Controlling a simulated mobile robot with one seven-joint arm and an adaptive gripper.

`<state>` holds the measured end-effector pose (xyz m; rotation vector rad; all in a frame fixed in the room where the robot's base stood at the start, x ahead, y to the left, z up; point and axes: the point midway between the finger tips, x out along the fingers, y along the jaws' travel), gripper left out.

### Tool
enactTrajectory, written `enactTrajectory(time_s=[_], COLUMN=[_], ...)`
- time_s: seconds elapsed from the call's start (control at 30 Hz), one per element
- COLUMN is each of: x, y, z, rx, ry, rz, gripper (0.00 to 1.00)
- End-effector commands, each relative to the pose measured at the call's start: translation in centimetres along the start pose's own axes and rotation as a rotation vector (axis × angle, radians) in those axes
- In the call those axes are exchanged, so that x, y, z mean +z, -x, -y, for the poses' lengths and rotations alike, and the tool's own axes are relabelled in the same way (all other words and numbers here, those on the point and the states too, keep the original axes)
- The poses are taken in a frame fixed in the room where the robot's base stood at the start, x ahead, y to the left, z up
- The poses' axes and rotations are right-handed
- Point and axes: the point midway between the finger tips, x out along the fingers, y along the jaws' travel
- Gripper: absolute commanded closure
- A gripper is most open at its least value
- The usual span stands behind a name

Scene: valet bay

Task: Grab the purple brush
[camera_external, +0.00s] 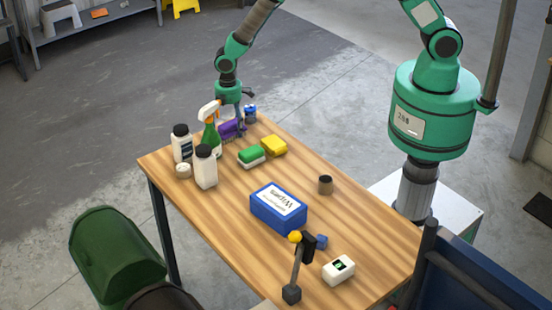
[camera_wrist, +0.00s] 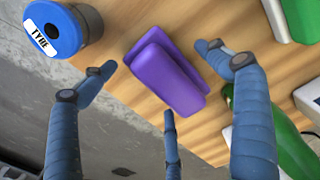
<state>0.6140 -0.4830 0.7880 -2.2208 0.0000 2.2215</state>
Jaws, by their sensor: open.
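The purple brush (camera_wrist: 168,75) lies on the wooden table near its far end. In the wrist view it is in the middle, between the spread blue fingers of my gripper (camera_wrist: 165,90). The fingers are open and none is seen closed on the brush. In the external view the purple brush (camera_external: 231,128) shows partly behind the spray bottle, and my gripper (camera_external: 240,122) is low over it. The brush's underside is hidden.
A blue-lidded tyre tin (camera_wrist: 55,28) stands left of the brush. A green spray bottle (camera_external: 211,135) stands close beside it.

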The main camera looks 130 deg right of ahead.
Motion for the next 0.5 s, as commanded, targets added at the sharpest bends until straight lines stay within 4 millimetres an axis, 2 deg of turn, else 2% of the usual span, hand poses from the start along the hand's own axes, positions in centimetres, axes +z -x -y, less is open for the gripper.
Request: enactTrajectory(time_s=[0.07,0.3,0.33,0.5], x=[0.0,0.0,0.0,-0.02], y=[0.01,0.01,0.01,0.03], z=[0.0,0.0,0.0,-0.02], rx=[0.0,0.0,0.0,0.0], ry=[0.0,0.0,0.0,0.0], rz=[0.0,0.0,0.0,0.0], gripper=[0.11,0.59,0.63,0.63])
